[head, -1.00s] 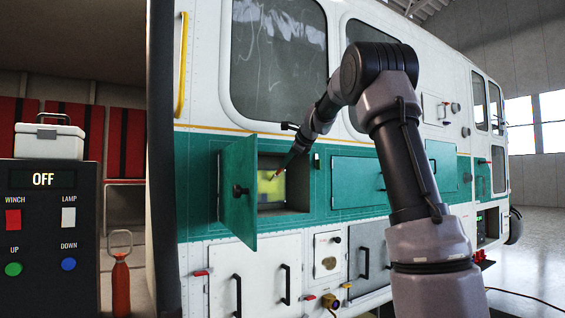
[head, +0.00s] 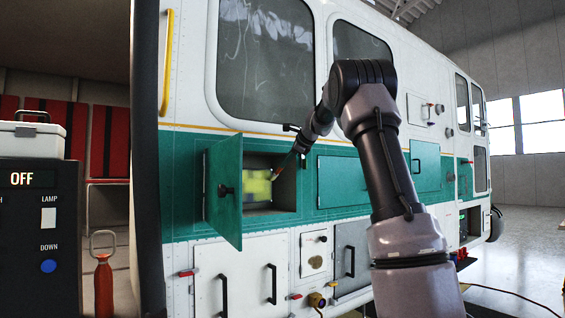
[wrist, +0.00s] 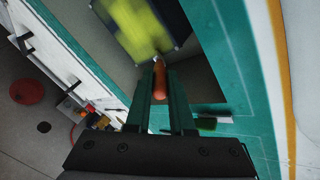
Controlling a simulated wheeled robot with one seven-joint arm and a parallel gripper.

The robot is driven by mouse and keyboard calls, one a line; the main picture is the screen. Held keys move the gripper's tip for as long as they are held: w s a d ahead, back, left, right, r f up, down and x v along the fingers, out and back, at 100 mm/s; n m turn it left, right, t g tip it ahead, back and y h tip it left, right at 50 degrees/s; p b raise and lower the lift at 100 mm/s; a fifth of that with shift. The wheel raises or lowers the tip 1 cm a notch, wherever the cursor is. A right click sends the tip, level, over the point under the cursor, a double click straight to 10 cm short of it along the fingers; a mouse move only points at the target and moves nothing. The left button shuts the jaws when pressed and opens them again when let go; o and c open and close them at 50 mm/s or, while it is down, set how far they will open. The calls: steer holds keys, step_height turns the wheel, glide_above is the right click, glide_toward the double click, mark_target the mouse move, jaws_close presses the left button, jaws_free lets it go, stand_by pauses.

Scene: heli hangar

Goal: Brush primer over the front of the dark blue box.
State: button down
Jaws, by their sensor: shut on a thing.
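The dark blue box (wrist: 174,16) sits inside an open green-framed compartment in the side of the helicopter. Yellow-green primer covers most of the front I can see, and this coated front also shows in the head view (head: 257,186). Dark bare strips show along its edge in the wrist view. My gripper (wrist: 162,105) is shut on a brush (wrist: 160,79) with an orange-brown handle. The brush points into the compartment, its tip at or near the right side of the box front; contact cannot be told. My gripper also shows at the opening in the head view (head: 299,147).
The green compartment door (head: 224,192) stands open left of the opening. Closed panels and handles surround it. A dark control panel (head: 30,235) reading OFF, with a white case (head: 32,138) on top, stands at left. A red cylinder (head: 104,285) stands beside it. Open floor lies at right.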

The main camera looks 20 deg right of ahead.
steer(key=shift+s+r, duration=0.1)
steer(key=shift+r, duration=0.7)
steer(key=s+a, duration=0.2)
steer(key=a, duration=0.5)
steer(key=s+a, duration=0.2)
steer(key=a, duration=0.6)
steer(key=shift+s, duration=0.35)
stand_by(0.4)
steer(key=s+d, duration=0.2)
steer(key=s, duration=0.3)
steer(key=shift+s, duration=0.35)
steer(key=s, duration=0.1)
steer(key=s+d, duration=0.1)
steer(key=shift+s, duration=0.4)
stand_by(0.7)
